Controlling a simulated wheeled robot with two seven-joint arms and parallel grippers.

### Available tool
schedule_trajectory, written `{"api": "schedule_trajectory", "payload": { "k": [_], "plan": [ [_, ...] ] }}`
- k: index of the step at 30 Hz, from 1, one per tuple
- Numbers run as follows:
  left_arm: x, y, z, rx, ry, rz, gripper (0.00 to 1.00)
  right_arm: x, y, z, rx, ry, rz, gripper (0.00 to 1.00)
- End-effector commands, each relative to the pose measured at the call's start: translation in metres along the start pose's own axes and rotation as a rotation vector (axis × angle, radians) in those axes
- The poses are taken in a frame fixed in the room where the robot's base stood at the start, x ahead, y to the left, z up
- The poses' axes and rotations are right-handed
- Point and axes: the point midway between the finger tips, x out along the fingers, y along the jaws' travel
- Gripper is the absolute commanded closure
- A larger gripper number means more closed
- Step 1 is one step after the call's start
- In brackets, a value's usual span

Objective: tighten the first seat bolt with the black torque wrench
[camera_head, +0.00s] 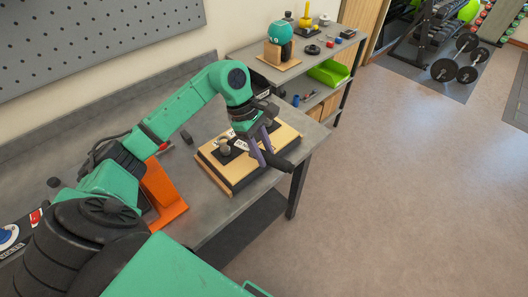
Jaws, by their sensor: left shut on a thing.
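My left gripper (266,153) is above the right part of a light wooden block with a dark base (218,177), on the grey workbench. Its purple-grey fingers are shut on a black tool that looks like the black torque wrench (280,163). The wrench's dark end sticks out past the fingers toward the block's right edge. The block carries black plates with pale labels and round metal bolt-like parts (224,147). The fingers and wrist hide part of the block's right side, so I cannot tell whether the wrench touches a bolt. My right gripper is not in view.
An orange angled stand (163,193) is on the workbench (300,150) beside my arm. A pegboard (90,40) is on the wall behind. A second bench (240,57) holds a teal round object (281,33), with a green bin (328,72) below. Open floor lies to the right.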

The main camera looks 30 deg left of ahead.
Motion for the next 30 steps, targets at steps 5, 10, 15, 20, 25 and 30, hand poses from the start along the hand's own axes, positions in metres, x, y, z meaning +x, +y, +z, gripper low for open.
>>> {"api": "schedule_trajectory", "payload": {
  "k": [5, 10, 15, 20, 25, 30],
  "plan": [
    [-0.001, 0.0, 0.001, 0.001, -0.001, 0.001, 1.0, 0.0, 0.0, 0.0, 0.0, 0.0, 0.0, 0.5],
    [0.002, 0.0, -0.001, 0.001, -0.001, 0.001, 1.0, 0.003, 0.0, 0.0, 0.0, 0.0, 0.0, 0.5],
    [0.006, 0.0, -0.003, 0.001, -0.001, 0.001, 1.0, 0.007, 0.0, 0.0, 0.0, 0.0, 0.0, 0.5],
    [0.01, 0.0, -0.004, 0.001, -0.001, 0.001, 1.0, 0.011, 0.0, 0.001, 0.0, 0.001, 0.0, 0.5],
    [0.014, 0.0, -0.006, 0.001, -0.001, 0.001, 1.0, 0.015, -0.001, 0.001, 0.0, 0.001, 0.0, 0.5],
    [0.018, 0.0, -0.007, 0.001, -0.001, 0.001, 1.0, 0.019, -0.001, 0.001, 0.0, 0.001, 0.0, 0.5]
  ]
}}
